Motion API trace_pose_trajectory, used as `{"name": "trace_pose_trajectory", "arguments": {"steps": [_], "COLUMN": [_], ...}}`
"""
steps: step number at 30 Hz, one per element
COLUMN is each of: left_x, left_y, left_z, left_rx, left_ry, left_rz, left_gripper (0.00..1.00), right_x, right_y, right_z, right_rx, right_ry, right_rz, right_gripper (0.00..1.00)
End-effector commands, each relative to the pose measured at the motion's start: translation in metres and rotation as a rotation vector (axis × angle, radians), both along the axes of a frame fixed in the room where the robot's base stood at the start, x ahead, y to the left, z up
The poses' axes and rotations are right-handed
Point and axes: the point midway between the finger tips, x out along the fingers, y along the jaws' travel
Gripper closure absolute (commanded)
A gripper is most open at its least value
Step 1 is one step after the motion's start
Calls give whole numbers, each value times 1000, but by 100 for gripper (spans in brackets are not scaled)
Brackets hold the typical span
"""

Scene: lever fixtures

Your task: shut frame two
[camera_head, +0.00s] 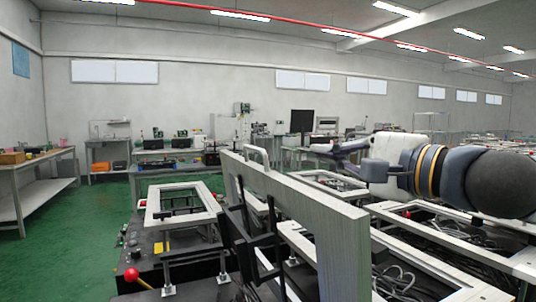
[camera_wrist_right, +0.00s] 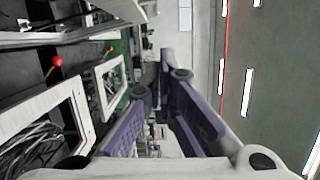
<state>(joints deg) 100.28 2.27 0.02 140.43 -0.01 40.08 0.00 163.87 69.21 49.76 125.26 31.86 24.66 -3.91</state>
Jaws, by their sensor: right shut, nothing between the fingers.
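A pale grey frame (camera_head: 318,212) stands raised on edge in the middle of the head view, with a small handle (camera_head: 257,154) on its top edge. No number shows on it, so I cannot tell whether it is frame two. My right gripper (camera_head: 322,148) comes in from the right. It appears above and beyond the frame's top edge, apart from the handle in the picture. Its purple fingers (camera_wrist_right: 162,82) are shut with nothing between them. My left gripper is not in view.
A flat frame (camera_head: 150,208) lies left of the raised one, and others lie at right. A red-knobbed lever (camera_head: 131,274) sticks up at front left; a red knob (camera_wrist_right: 57,61) also shows in the wrist view. A workbench (camera_head: 40,156) stands far left beside open green floor.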

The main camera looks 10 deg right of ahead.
Motion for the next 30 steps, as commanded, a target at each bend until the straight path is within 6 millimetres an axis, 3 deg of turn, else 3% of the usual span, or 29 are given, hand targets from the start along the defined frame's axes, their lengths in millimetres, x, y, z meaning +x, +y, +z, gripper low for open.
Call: {"name": "trace_pose_trajectory", "arguments": {"steps": [1, 10, 18, 30], "left_x": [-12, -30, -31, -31], "left_y": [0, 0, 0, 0], "left_z": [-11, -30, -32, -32], "left_rx": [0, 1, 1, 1], "left_ry": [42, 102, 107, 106], "left_rz": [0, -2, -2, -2], "left_gripper": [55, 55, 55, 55], "right_x": [17, 74, 65, 64], "right_y": [5, 34, 68, 72], "right_z": [-19, -13, -3, -2], "right_rx": [-3, -3, -1, -2], "right_ry": [27, 20, 11, 10], "right_rz": [0, 1, 1, 1], "right_gripper": [100, 100, 100, 100]}}
